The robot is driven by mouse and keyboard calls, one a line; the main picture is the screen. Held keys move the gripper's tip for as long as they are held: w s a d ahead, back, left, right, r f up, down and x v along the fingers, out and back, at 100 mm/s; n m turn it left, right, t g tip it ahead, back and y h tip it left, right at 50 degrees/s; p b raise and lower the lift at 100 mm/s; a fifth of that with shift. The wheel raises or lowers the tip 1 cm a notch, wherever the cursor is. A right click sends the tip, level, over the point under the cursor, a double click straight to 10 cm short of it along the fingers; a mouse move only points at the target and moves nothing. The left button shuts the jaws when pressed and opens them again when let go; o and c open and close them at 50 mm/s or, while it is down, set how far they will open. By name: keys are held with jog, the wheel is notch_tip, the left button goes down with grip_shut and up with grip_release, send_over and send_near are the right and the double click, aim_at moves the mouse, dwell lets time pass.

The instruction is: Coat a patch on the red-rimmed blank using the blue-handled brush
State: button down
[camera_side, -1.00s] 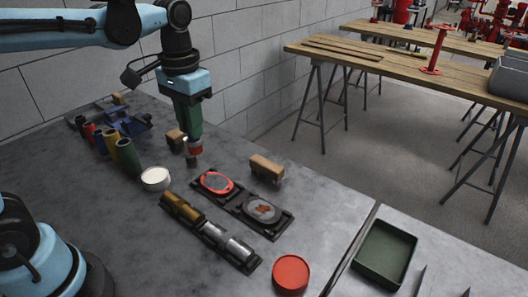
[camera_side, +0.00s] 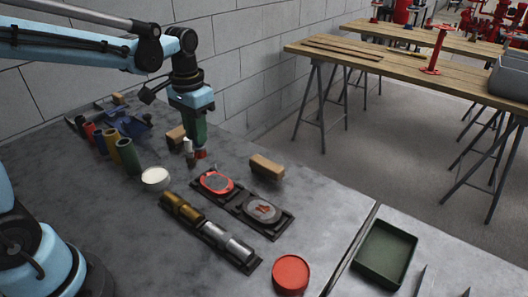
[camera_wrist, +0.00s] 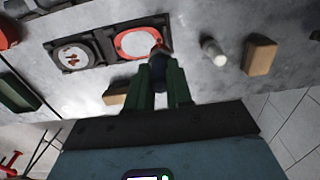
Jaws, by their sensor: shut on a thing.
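The red-rimmed blank (camera_side: 216,182) lies flat in a dark holder, with a grey face inside its red rim. In the wrist view the blank (camera_wrist: 133,43) is at top centre. My gripper (camera_side: 199,145) points down, up and to the left of the blank in the side view. In the wrist view its green fingers are shut on the blue-handled brush (camera_wrist: 158,70). The brush's brownish tip overlaps the blank's lower right rim there, but a gap shows in the side view. A reddish part (camera_side: 201,154) shows below my fingers; the handle is mostly hidden.
A second grey blank (camera_side: 262,210) with reddish-brown marks adjoins the first. A round white-topped container (camera_side: 155,178), metal cylinders (camera_side: 228,243), a red disc (camera_side: 291,272) and a green tray (camera_side: 386,253) surround the area.

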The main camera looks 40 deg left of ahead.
aim_at(201, 147)
jog(key=shift+f, duration=2.8)
jog(key=shift+d+f, duration=0.2)
jog(key=shift+d, duration=0.1)
jog(key=shift+d+r, duration=0.2)
jog(key=shift+d, duration=1.1)
jog(key=shift+d+r, duration=0.25)
jog(key=shift+d, duration=1)
jog(key=shift+d+r, duration=0.2)
jog(key=shift+d, duration=1.1)
jog(key=shift+a, duration=4.2)
jog(key=shift+w+d, duration=0.2)
jog(key=shift+d, duration=3.95)
jog(key=shift+a, duration=4.2)
jog(key=shift+d, duration=0.1)
jog(key=shift+r, duration=3.3)
